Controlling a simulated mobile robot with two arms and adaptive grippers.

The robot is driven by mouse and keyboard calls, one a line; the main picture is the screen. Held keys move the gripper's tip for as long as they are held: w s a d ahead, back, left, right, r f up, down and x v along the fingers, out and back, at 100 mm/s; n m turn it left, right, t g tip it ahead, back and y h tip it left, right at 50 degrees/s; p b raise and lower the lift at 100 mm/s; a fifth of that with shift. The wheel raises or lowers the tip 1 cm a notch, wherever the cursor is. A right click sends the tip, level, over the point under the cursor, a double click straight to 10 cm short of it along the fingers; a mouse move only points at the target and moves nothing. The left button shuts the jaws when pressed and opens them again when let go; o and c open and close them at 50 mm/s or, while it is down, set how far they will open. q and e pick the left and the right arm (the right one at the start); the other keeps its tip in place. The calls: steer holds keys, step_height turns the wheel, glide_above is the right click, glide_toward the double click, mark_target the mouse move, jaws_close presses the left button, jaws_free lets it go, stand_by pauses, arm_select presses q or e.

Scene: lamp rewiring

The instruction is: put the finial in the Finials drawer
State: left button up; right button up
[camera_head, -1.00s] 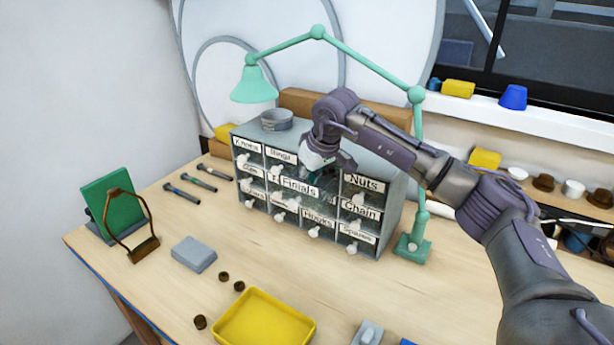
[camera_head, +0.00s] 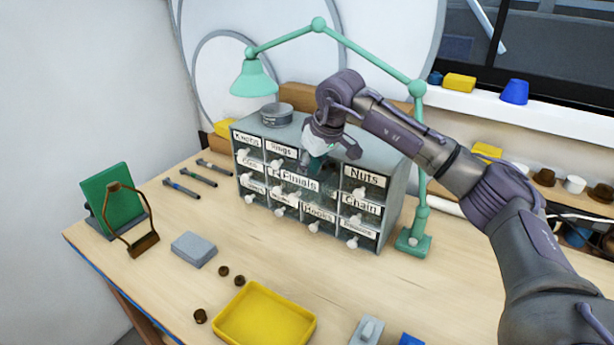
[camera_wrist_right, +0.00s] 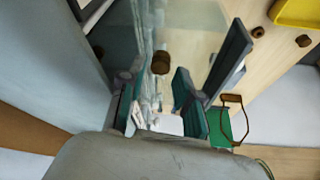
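The drawer cabinet (camera_head: 392,205) stands at the back of the bench. Its Finials drawer (camera_head: 299,182), in the middle, is pulled out; the label sits forward of its neighbours. My right gripper (camera_head: 314,166) points down just above and behind that label. In the right wrist view my right gripper (camera_wrist_right: 155,105) has its teal fingers apart, with nothing seen between their tips. A small brown finial (camera_wrist_right: 161,63) shows beyond the fingers, against clear drawer walls; it seems to lie in the drawer. My left gripper is out of view.
A green lamp (camera_head: 416,240) stands right of the cabinet, its arm arching above mine. A yellow tray (camera_head: 265,318), several small brown pieces (camera_head: 223,271) and a grey block (camera_head: 194,249) lie in front. A round grey tin (camera_head: 277,114) sits on the cabinet.

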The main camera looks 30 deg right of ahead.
steer(key=b+v, duration=0.1)
steer(key=v, duration=0.8)
steer(key=shift+s+r, duration=0.2)
steer(key=shift+r, duration=0.05)
